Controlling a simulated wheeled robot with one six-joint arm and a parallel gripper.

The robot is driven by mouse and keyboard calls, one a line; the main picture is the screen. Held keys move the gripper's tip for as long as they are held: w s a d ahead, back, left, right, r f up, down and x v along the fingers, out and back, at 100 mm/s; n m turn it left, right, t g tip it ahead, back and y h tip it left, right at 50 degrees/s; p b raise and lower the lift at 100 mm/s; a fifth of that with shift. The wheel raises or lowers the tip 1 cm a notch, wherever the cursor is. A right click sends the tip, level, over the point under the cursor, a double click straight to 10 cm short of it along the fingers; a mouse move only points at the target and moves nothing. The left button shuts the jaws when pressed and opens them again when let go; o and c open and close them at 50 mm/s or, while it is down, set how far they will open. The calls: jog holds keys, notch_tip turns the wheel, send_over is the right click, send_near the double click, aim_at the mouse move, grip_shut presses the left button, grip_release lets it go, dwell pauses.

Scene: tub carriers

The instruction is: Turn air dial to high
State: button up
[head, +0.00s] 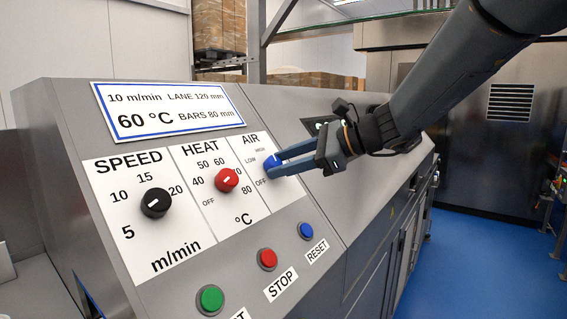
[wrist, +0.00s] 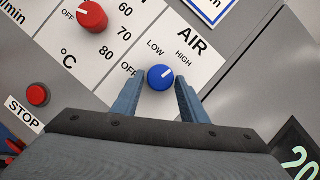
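The blue AIR dial (wrist: 160,77) sits on the sloped panel among the marks OFF, LOW and HIGH. In the wrist view its white pointer line is aimed up and right, toward HIGH. My gripper (wrist: 159,84) has one blue finger on each side of the dial, with a narrow gap showing on both sides, so it looks open around it. In the head view my gripper (head: 274,165) reaches in from the right, and its fingers partly hide the dial (head: 270,161).
The red HEAT dial (head: 227,180) and black SPEED dial (head: 156,203) are to the left. Below are the green button (head: 210,299), red STOP button (head: 267,259) and blue RESET button (head: 306,231). A display (head: 168,108) is above the dials.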

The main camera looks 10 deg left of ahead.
jog(key=shift+o, duration=0.9)
jog(key=b+v, duration=0.2)
jog(key=v, duration=0.6)
